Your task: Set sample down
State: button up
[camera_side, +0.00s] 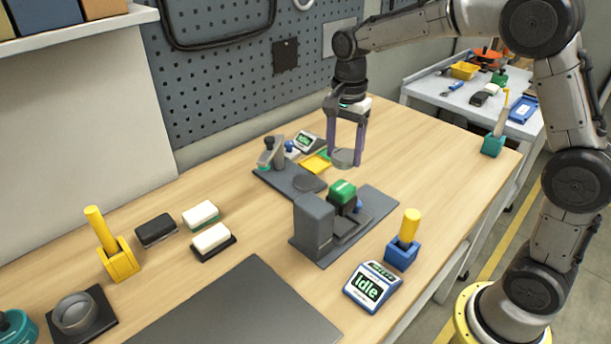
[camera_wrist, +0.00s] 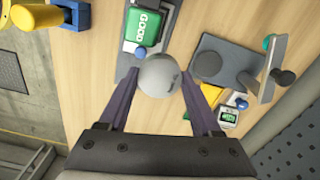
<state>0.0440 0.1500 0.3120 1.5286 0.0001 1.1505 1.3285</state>
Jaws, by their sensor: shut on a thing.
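The sample, a grey round disc (camera_side: 344,157), is pinched between the two purple fingers of my gripper (camera_side: 346,148). It looks held level above the bench; its exact height is hard to tell. In the side view, the green block (camera_side: 342,192) sits on a grey machine (camera_side: 315,222) nearer the camera than the sample. A dark stand plate (camera_side: 282,180) with a round dark pad (camera_side: 310,183) lies to the sample's left; the pad also shows in the wrist view (camera_wrist: 208,64).
A display reading "Idle" (camera_side: 371,287) and a yellow-handled tool in a blue holder (camera_side: 402,252) stand nearby. A small display (camera_side: 307,142) and yellow tray (camera_side: 316,164) are behind the stand. The bench to the right (camera_side: 440,165) is clear.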

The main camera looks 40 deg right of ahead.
jog(key=w+f, duration=0.3)
jog(key=w, duration=0.4)
send_over(305, 181)
jog(key=s, duration=0.1)
notch_tip(305, 181, down, 5)
jog(key=shift+w+f, duration=0.45)
jog(key=shift+f, duration=1.65)
jog(key=shift+f, duration=0.15)
jog(key=o, duration=1.5)
